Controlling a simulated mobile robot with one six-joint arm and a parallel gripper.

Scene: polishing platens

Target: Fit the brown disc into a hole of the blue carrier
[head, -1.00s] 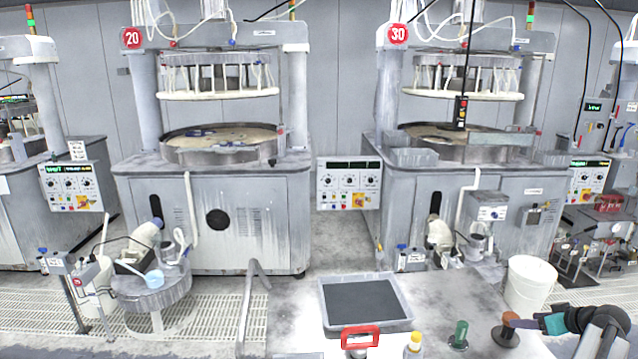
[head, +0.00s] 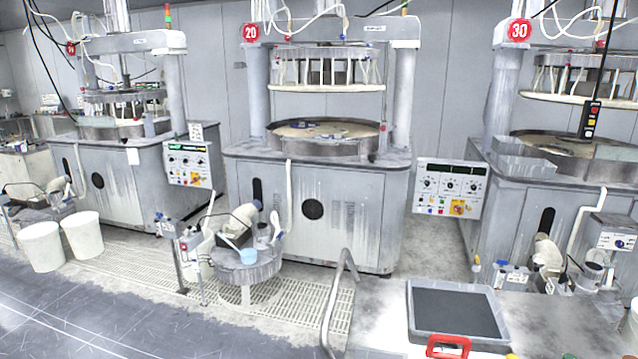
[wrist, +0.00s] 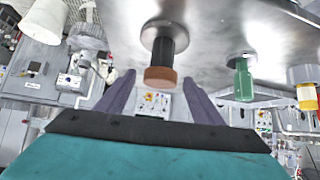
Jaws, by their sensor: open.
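The brown disc (wrist: 160,77) sits on the end of a black stand (wrist: 165,40) in the wrist view, which looks upside down. My gripper (wrist: 159,81) is open, its two purple fingers on either side of the disc in the picture. The fingers do not visibly touch it; I cannot tell whether it is between them or beyond the tips. The head view shows neither disc nor gripper. Small blue and dark shapes (head: 325,125) lie on the round platen (head: 345,139) of machine 20; they are too small to tell whether one is the blue carrier.
A green bottle (wrist: 243,80) and a yellow-banded bottle (wrist: 304,85) stand near the disc on the metal table (wrist: 225,25). In the head view, a grey tray (head: 455,308) and a red-framed item (head: 448,345) are on the table. A metal rail (head: 335,300) stands left of it. Open floor lies at lower left.

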